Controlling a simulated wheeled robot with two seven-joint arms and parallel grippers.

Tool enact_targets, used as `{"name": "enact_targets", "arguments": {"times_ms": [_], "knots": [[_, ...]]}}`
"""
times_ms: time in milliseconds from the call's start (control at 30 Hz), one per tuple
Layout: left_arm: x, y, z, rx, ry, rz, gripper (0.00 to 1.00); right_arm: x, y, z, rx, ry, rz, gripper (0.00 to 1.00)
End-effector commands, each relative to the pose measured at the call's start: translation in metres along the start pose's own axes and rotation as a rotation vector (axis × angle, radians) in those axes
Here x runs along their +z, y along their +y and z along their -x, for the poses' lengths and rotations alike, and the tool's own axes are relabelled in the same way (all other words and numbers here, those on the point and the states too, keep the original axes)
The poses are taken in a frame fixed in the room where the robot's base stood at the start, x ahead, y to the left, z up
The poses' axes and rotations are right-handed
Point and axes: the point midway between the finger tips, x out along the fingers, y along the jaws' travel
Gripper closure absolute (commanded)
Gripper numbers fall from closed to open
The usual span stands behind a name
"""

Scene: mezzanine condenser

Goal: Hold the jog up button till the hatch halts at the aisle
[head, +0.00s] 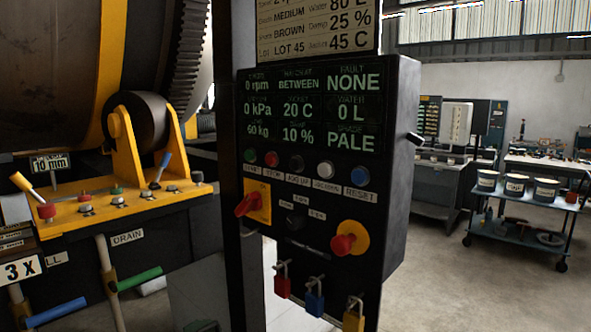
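The jog up button (296,163) is the black one in the middle of the button row on the dark control panel (400,110). Its label below reads as JOG UP, though small. Nothing touches it. The green-lettered display (310,108) reads BETWEEN in its top middle field, whose heading looks like HATCH AT, and NONE under FAULT. The big drum (50,70) fills the upper left, dark brown with a yellow band. No hatch can be made out on it. Neither of my grippers can be made out in the head view.
Beside the jog up button are a red button (271,158) and a white button (326,170). Below are a red rotary switch (250,204), a red knob on yellow (346,240) and padlocks (314,299). A cart with tubs (520,215) stands right; floor before it is clear.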

Motion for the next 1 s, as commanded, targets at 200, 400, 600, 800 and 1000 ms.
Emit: {"name": "enact_targets", "arguments": {"times_ms": [200, 400, 600, 800, 1000], "knots": [[0.0003, -0.0003, 0.0, 0.0, 0.0, 0.0, 0.64, 0.0005, -0.0001, 0.0, 0.0, -0.001, 0.0, 0.56], [0.0012, -0.0005, -0.0001, -0.001, -0.002, 0.0, 0.7, 0.0005, 0.0, 0.0, 0.0, -0.001, -0.001, 0.56], [0.002, -0.0006, -0.0002, -0.001, -0.003, 0.001, 0.96, 0.0006, 0.0001, 0.0, 0.0, -0.001, -0.001, 0.56], [0.0022, -0.0006, -0.0002, -0.001, -0.004, 0.001, 1.0, 0.0005, 0.0002, 0.0, 0.0, -0.001, -0.001, 0.56], [0.0025, -0.0007, -0.0002, -0.001, -0.004, 0.001, 1.0, 0.0004, 0.0004, 0.0, 0.0, -0.001, -0.001, 0.56]]}}
